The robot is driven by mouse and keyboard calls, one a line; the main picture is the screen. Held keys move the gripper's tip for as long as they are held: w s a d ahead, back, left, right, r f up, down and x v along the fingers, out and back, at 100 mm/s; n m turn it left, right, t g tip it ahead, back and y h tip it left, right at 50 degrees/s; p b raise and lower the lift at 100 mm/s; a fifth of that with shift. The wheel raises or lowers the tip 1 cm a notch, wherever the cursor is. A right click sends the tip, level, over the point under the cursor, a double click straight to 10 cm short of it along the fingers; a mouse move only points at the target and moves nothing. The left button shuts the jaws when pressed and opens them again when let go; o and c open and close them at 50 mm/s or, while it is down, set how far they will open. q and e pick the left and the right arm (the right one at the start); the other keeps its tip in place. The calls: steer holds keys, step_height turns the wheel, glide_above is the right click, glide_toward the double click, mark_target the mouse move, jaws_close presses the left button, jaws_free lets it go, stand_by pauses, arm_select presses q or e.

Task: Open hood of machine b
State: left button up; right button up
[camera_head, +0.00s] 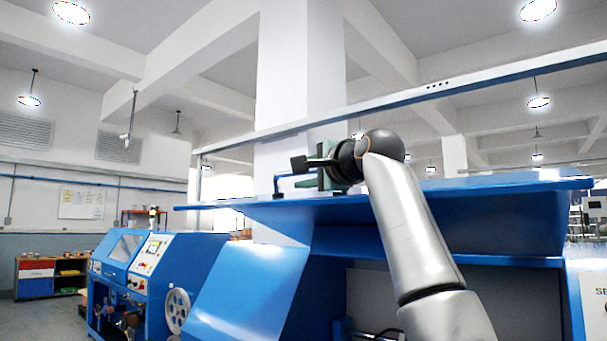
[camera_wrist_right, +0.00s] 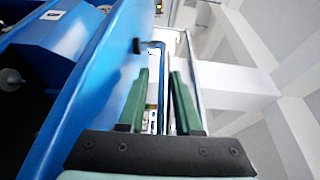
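Machine b's blue hood (camera_head: 400,196) is a wide panel, seen nearly edge-on and apparently raised, with an open space beneath it. Its handle (camera_head: 290,177), a thin bar on dark mounts, is on the panel near its left part. My right gripper (camera_head: 318,170) is at the handle, above the panel. In the right wrist view its two green fingers (camera_wrist_right: 158,75) stand apart. The handle bar (camera_wrist_right: 161,60) shows in the gap between them; I cannot tell whether they touch it. My left gripper is not in view.
A slanted blue sheet (camera_head: 248,290) hangs at the machine's left front. Another blue machine (camera_head: 150,265) with a control panel stands farther left. A long pale beam (camera_head: 470,82) crosses above the hood. A low shelf unit (camera_head: 50,275) is at the far left.

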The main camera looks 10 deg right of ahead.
steer(key=shift+o, duration=0.9)
steer(key=shift+s+d+b, duration=0.1)
steer(key=shift+s+b, duration=0.35)
steer(key=shift+b, duration=0.1)
steer(key=b, duration=0.6)
glide_above(344, 196)
steer(key=shift+w+f, duration=0.1)
steer(key=shift+w, duration=0.35)
steer(key=shift+s, duration=0.4)
steer(key=s+d+r+b, duration=0.1)
steer(key=s+d+r, duration=0.1)
steer(key=s, duration=0.4)
steer(key=s+d+r, duration=0.2)
steer(key=s+d, duration=0.1)
steer(key=s, duration=0.3)
steer(key=shift+s+b, duration=0.3)
steer(key=shift+b, duration=0.1)
steer(key=shift+d, duration=0.1)
